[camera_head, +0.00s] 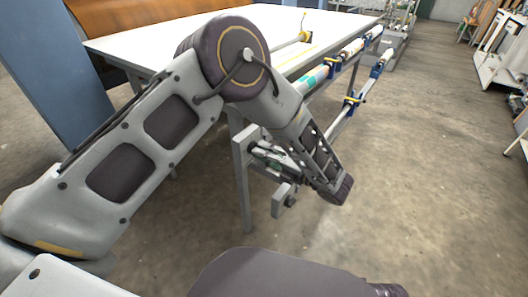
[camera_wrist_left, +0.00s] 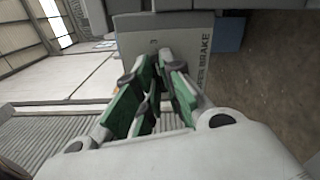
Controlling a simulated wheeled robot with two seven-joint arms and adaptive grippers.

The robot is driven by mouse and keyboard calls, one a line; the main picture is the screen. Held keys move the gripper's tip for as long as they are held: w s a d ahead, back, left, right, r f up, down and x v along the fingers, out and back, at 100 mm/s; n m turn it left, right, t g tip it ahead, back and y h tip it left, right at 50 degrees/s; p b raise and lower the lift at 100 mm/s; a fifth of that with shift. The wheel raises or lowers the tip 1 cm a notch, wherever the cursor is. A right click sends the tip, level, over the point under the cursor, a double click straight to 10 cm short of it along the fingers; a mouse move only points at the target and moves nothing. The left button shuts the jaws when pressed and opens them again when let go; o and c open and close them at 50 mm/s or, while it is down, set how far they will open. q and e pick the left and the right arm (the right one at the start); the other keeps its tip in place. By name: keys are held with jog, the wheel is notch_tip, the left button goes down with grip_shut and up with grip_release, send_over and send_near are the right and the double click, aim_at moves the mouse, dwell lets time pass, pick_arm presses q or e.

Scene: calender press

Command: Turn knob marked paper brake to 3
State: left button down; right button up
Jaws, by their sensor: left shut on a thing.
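A light grey panel (camera_wrist_left: 170,28) marked with the word BRAKE, its first word partly covered, stands straight ahead in the left wrist view. My left gripper (camera_wrist_left: 156,60) has its green-padded fingers close together at this panel, shut on the paper brake knob. The knob itself is mostly hidden between the fingers, so its pointer and setting cannot be read. In the head view my left gripper (camera_head: 260,152) is at the near end of the table frame, partly hidden by my own wrist. My right gripper is not in view.
A long white table (camera_head: 140,45) extends behind my left arm. Rollers with blue brackets (camera_head: 352,101) run along its right side. A blue post (camera_head: 60,75) stands at the left. The concrete floor (camera_head: 430,170) to the right is clear.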

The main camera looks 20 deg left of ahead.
pick_arm(q)
jog(key=shift+f+m, duration=0.15)
jog(key=shift+m, duration=0.35)
jog(key=c, duration=1.5)
grip_release()
jog(key=shift+c, duration=0.2)
jog(key=shift+r, duration=0.25)
